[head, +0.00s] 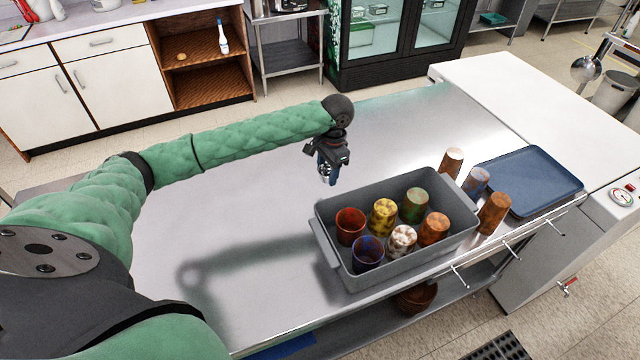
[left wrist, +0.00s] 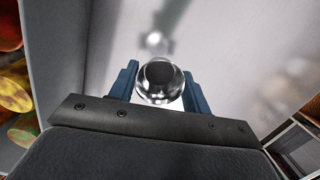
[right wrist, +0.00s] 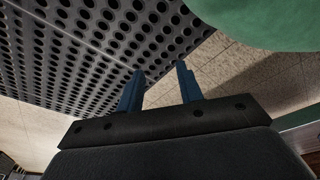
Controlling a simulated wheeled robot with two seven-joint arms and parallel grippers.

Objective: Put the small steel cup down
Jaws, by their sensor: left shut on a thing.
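The small steel cup (left wrist: 160,82) is shiny and round, held between the two blue fingers of my left gripper (left wrist: 162,90) in the left wrist view. In the head view my left gripper (head: 328,172) is above the steel counter (head: 250,215), behind and left of the grey bin, with the cup (head: 325,178) showing small at its tip. A reflection of the cup shows on the counter below it. I cannot tell the exact gap to the counter. My right gripper (right wrist: 158,90) shows in the right wrist view with its fingers apart and nothing between them, over the floor.
A grey bin (head: 322,240) holds several coloured tumblers. Some tumblers, such as a brown one (head: 494,213), stand right of it beside a blue tray (head: 535,180). The counter left of and behind the bin is clear. A perforated dark mat (right wrist: 100,50) lies on the floor.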

